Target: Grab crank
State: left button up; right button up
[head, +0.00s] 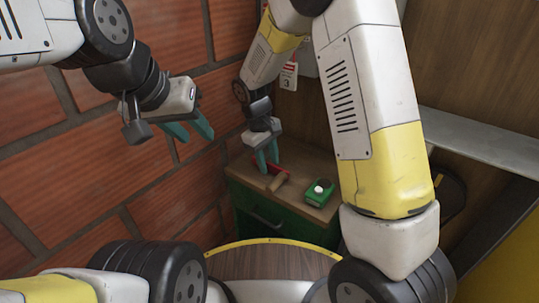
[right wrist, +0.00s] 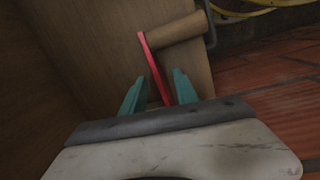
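The crank has a red flat arm and a wooden cylindrical handle (head: 279,182); it sits on top of the small wooden-topped cabinet. In the right wrist view the red arm (right wrist: 153,66) runs down between the teal fingers, and the wooden handle (right wrist: 177,31) lies beyond the fingertips. My right gripper (head: 267,157) reaches down at the crank; in the right wrist view it (right wrist: 158,85) is open, with gaps beside the red arm. The arm's lower end is hidden behind the gripper body. My left gripper (head: 197,133) is open and empty in front of the brick wall.
A green box (head: 320,193) with a white button stands right of the crank on the green cabinet (head: 262,212). A brick wall (head: 110,135) closes the left side. A tag (head: 288,76) hangs above. Yellow hoses (right wrist: 260,8) lie on the tiled floor.

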jog(key=shift+f, duration=0.1)
grip_shut()
dwell(1.5)
